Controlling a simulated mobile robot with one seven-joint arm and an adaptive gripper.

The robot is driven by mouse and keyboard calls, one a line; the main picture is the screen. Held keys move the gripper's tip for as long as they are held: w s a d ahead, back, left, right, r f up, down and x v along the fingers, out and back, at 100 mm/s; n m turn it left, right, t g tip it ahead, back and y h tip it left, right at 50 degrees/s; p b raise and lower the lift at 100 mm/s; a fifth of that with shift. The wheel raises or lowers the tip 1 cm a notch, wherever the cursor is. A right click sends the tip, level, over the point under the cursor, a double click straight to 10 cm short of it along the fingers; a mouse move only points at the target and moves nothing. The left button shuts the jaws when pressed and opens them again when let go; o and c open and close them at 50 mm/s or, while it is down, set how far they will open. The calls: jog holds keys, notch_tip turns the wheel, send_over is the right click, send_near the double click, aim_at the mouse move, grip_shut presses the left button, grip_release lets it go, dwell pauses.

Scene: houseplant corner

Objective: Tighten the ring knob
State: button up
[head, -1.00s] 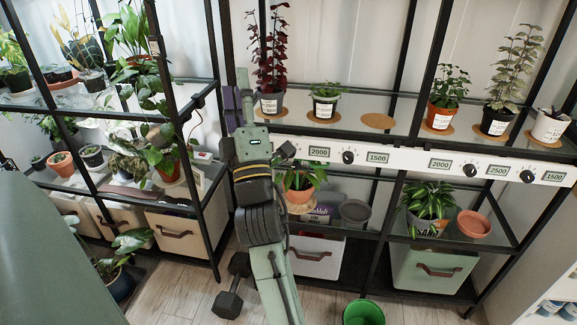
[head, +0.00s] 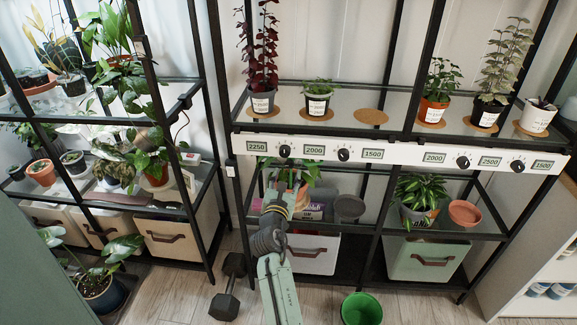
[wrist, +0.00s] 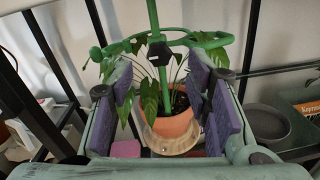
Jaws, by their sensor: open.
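The black ring knob (wrist: 158,54) shows in the wrist view, where a green support ring (wrist: 205,42) meets an upright green stake (wrist: 153,18). The stake stands in a terracotta pot (wrist: 176,128) with a leafy plant. My gripper (wrist: 163,75) is open, with purple pads to the left and right of the stake. Nothing is held, and the knob appears between and beyond the pads. In the head view, my arm reaches up to the lower shelf and hides most of this pot; some leaves (head: 300,166) show above it. The knob cannot be made out there.
A white panel (head: 400,153) with dials runs along the upper shelf edge above my gripper. A grey empty pot (head: 349,208) stands right of the plant. Black rack posts flank the space. A dumbbell (head: 228,285) and green bucket (head: 361,309) are on the floor.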

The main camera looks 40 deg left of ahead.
aim_at(289, 165)
jog(key=shift+x, duration=2.8)
jog(key=shift+r, duration=0.1)
jog(key=shift+c, duration=0.4)
grip_shut()
